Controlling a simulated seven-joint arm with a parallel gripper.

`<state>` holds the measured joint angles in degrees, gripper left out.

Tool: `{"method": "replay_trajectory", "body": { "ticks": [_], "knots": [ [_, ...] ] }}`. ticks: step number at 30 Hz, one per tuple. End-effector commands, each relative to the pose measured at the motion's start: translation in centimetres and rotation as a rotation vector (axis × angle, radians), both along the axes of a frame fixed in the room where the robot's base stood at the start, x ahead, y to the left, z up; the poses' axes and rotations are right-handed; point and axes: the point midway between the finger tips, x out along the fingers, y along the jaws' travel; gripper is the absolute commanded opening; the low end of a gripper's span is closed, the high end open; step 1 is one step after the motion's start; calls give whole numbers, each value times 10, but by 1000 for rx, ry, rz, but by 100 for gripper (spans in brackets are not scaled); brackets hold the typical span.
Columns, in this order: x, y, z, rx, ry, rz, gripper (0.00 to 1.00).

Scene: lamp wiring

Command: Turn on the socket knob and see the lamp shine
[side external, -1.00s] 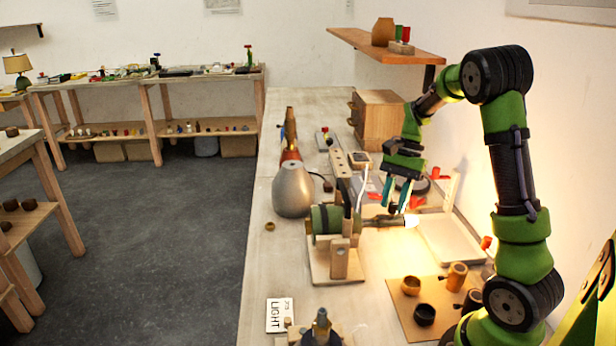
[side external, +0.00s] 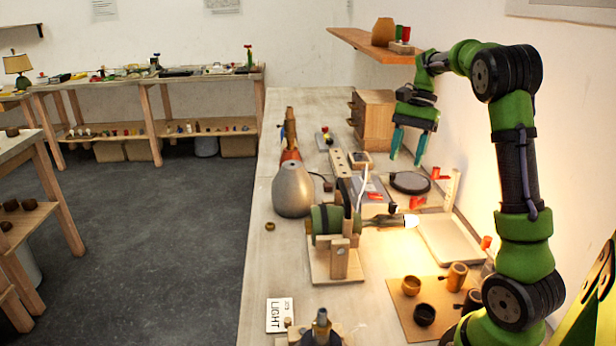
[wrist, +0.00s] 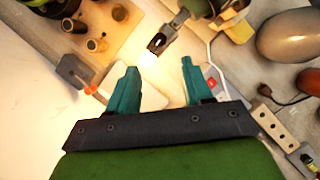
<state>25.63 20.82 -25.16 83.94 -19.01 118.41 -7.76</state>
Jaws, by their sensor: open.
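The lamp bulb (side external: 411,221) glows bright at the right end of a dark socket (side external: 384,220). The socket juts from a green cylinder (side external: 327,219) held level in a wooden stand (side external: 335,266). In the wrist view the lit bulb (wrist: 148,60) and the socket (wrist: 167,36) show beyond the fingertips. I cannot clearly make out the knob on the socket. My gripper (side external: 407,160) is open and empty, raised above and behind the bulb, apart from it. Its two teal fingers also show spread in the wrist view (wrist: 160,68).
A grey vase-like body (side external: 293,190) stands left of the stand. A pale tray (side external: 450,241) lies right of the bulb, and a brown board (side external: 407,312) with small cups lies in front. A round black disc (side external: 410,183) and a grey box (side external: 369,196) sit behind.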

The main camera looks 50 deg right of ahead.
Motion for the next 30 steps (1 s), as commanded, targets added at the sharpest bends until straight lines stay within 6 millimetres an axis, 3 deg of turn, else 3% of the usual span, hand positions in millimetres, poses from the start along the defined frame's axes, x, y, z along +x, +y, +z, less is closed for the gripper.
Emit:
{"method": "replay_trajectory", "body": {
  "ticks": [6, 13, 26, 30],
  "knots": [
    [2, -16, 36, -2, 1, 0, 50],
    [2, -21, 51, 1, 0, -1, 50],
    [1, -27, 49, -28, 3, 8, 50],
    [-6, -35, 26, -83, 1, 63, 50]
  ]
}}
